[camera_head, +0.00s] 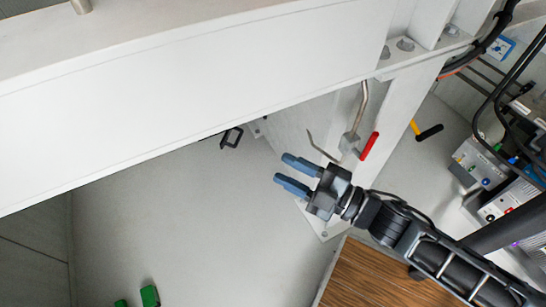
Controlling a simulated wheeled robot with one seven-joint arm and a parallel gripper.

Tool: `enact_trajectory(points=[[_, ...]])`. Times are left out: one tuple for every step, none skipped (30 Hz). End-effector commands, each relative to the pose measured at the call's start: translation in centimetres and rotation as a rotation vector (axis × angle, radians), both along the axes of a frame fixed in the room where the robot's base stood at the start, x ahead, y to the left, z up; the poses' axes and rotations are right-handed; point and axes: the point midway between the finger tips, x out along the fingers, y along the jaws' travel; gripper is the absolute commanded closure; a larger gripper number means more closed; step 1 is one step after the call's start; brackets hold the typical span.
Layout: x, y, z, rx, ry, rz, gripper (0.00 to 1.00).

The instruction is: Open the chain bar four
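My gripper (283,168) is near the middle of the picture, its two blue fingers apart and pointing to the upper left. No object shows between them. I cannot tell which thing is chain bar four; no label shows. A black angular handle-like piece (232,137) lies up and to the left of the fingers, partly hidden by the white beam. A red handle (369,146) sits on a metal pipe fitting (349,142), up and to the right of the gripper and apart from its fingers. A thin bent metal rod (320,146) reaches left from near this fitting.
A large white beam (190,85) crosses the upper left. A black and yellow handle (428,132) and grey boxes (497,203) with cables are at the right. A brown slatted panel (365,280) is below my arm. Green pieces (150,296) lie at the lower left; the grey floor between is clear.

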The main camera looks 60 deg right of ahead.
Motion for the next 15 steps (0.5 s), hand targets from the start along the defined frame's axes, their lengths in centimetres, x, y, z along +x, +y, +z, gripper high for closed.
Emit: enact_trajectory(points=[[1.2,-0.9,-2.1,-0.055,-0.022,-0.003,0.62],[1.9,-1.4,-3.0,-0.094,-0.033,0.0,0.62],[3.0,-2.2,-4.3,-0.153,-0.048,0.004,0.62],[3.8,-2.8,-5.3,-0.202,-0.057,0.006,0.62],[4.6,-3.5,-6.3,-0.249,-0.065,0.01,0.62],[5.7,-4.5,-7.6,-0.311,-0.073,0.014,0.62],[6.5,-5.2,-8.5,-0.356,-0.077,0.019,0.62],[7.3,-6.0,-9.5,-0.399,-0.079,0.023,0.62],[8.3,-7.0,-10.8,-0.457,-0.08,0.03,0.62],[9.0,-7.8,-11.8,-0.498,-0.079,0.034,0.62],[9.7,-8.6,-12.7,-0.536,-0.076,0.039,0.62],[10.6,-9.7,-13.8,-0.585,-0.072,0.048,0.62],[11.2,-10.5,-14.6,-0.618,-0.066,0.053,0.62],[11.8,-11.2,-15.4,-0.647,-0.06,0.06,0.62],[12.4,-12.1,-16.2,-0.682,-0.053,0.068,0.62]])
